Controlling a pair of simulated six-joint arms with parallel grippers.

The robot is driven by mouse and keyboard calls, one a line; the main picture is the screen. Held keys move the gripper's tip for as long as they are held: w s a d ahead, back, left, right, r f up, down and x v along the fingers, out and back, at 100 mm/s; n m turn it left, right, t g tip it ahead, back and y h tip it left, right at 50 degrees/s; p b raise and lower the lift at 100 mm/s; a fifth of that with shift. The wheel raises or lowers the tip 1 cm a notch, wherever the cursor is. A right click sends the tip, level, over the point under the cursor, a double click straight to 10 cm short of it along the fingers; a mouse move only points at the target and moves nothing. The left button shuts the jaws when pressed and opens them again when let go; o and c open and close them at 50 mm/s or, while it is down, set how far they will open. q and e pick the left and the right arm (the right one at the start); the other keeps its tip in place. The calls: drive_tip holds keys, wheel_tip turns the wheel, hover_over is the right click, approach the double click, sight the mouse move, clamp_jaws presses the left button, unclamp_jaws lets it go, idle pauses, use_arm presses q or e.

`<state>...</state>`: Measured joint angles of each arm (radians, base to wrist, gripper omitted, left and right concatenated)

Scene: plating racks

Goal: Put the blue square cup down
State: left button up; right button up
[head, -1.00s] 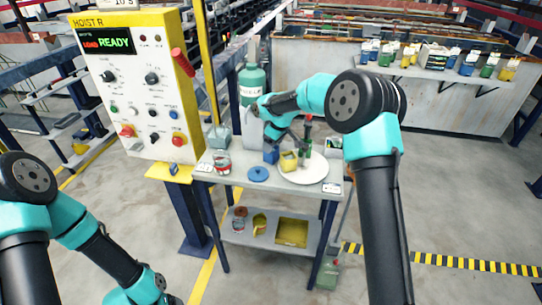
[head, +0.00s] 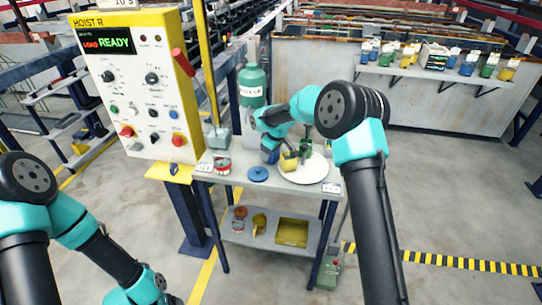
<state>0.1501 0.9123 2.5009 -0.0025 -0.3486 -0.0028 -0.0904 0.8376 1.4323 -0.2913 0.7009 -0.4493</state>
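The blue square cup (head: 270,157) is on or just above the grey table, at the left edge of the round white plate (head: 314,176). My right arm reaches in from the right, and its hand (head: 267,142) is directly over the cup. The fingers are too small and covered to show whether they grip it. A yellow square cup (head: 289,162) and a green one (head: 305,148) stand on the plate, to the right of the blue cup. My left arm is low at the left, and its gripper is out of the frame.
A blue round lid (head: 258,174) and a red-and-white can (head: 222,166) are on the table's left part. A green bottle (head: 252,84) stands behind. The yellow control panel (head: 138,88) rises at the left. The plate's front part is clear.

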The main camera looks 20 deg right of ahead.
drive_tip(key=c, duration=0.7)
drive_tip(key=shift+r, duration=0.1)
wheel_tip(320, 180, up, 10)
drive_tip(key=shift+f, duration=0.1)
idle(0.3)
idle(0.4)
